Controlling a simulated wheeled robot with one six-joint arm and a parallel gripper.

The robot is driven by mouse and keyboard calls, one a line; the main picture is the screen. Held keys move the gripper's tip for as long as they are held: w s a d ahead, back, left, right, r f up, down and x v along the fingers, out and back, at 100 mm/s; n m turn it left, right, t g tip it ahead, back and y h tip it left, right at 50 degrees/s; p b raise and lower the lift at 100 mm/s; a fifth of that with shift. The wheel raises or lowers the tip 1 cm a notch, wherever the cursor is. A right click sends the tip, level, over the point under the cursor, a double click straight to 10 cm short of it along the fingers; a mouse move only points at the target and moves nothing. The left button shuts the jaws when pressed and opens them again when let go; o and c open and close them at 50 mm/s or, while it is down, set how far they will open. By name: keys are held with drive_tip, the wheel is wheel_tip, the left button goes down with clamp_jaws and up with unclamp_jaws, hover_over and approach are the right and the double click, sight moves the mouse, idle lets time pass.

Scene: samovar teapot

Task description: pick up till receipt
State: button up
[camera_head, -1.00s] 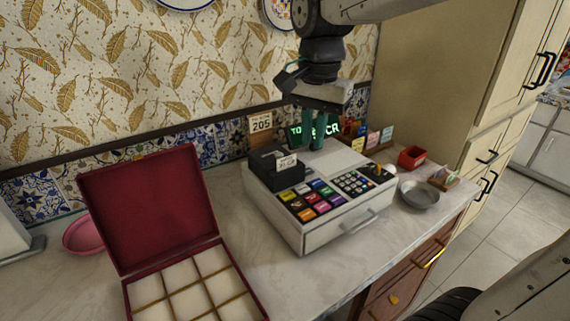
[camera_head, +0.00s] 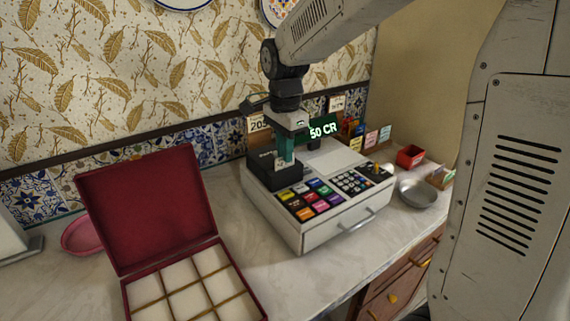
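The till (camera_head: 318,215) is a white cash register with coloured keys, standing on the counter. A black receipt printer (camera_head: 268,176) sits at its back left. A small pale patch, probably the till receipt (camera_head: 279,162), shows at the printer's top, mostly covered by my gripper. My gripper (camera_head: 287,160) points down with its green fingers right at the receipt slot. One finger largely covers the other, so I cannot tell whether they are closed on the paper.
An open red box (camera_head: 160,205) with pale compartments stands at the left, with a pink bowl (camera_head: 80,236) behind it. A green-lit display (camera_head: 323,131) stands close behind my gripper. A grey dish (camera_head: 418,193) and a red container (camera_head: 410,156) lie right of the till.

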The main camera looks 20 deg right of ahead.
drive_tip(key=shift+f, duration=0.25)
clamp_jaws()
drive_tip(key=shift+r, duration=0.15)
drive_tip(key=shift+r, duration=0.2)
wheel_tip(320, 180, up, 3)
drive_tip(key=s+a+r, duration=0.1)
drive_tip(key=s, duration=1.4)
drive_tip(key=shift+s+a+r, duration=0.1)
drive_tip(key=shift+s+r, duration=0.05)
drive_tip(key=shift+r, duration=0.75)
drive_tip(key=shift+s+r, duration=0.2)
drive_tip(key=shift+r, duration=0.7)
drive_tip(key=shift+s+a+r, duration=0.1)
drive_tip(key=shift+s+r, duration=0.05)
drive_tip(key=shift+r, duration=0.75)
